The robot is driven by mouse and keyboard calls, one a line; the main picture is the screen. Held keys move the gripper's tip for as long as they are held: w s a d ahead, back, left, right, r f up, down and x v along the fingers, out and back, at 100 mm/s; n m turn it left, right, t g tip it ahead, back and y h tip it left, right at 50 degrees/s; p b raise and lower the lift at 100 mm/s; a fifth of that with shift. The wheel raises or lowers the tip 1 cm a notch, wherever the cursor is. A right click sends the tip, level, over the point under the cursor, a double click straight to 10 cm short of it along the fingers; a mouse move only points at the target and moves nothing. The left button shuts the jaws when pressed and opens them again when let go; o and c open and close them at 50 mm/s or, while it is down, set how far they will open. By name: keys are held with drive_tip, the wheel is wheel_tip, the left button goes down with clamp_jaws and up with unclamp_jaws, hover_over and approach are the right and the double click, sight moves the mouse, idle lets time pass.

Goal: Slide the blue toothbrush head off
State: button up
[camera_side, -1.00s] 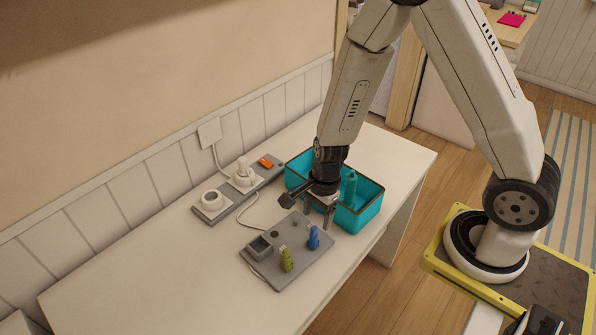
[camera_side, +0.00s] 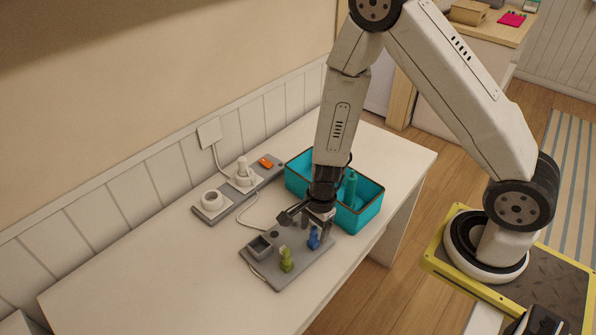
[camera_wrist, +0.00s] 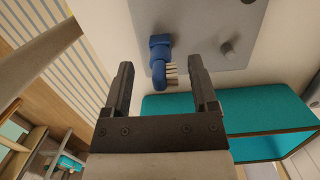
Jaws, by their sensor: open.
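The blue toothbrush head (camera_side: 313,239) stands upright on the grey board (camera_side: 280,274) on the white table. In the wrist view the blue head (camera_wrist: 158,58) shows its pale bristles and lies between the fingertip lines, just beyond the tips. My gripper (camera_wrist: 159,75) is open and empty, with a finger on each side of the head's position. In the side view my gripper (camera_side: 318,222) is just above and behind the blue head, partly covering it. A green toothbrush head (camera_side: 286,260) stands on the same board, nearer its front left.
The board also bears a small grey square holder (camera_side: 260,247) and short pegs. A teal bin (camera_side: 370,208) holding a teal bottle (camera_side: 350,187) stands close behind the gripper. A grey strip (camera_side: 213,210) with a white charger lies at back left. The table's front left is clear.

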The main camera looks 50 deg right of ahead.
drive_tip(key=shift+a+f, duration=0.2)
drive_tip(key=shift+f, duration=1.2)
clamp_jaws()
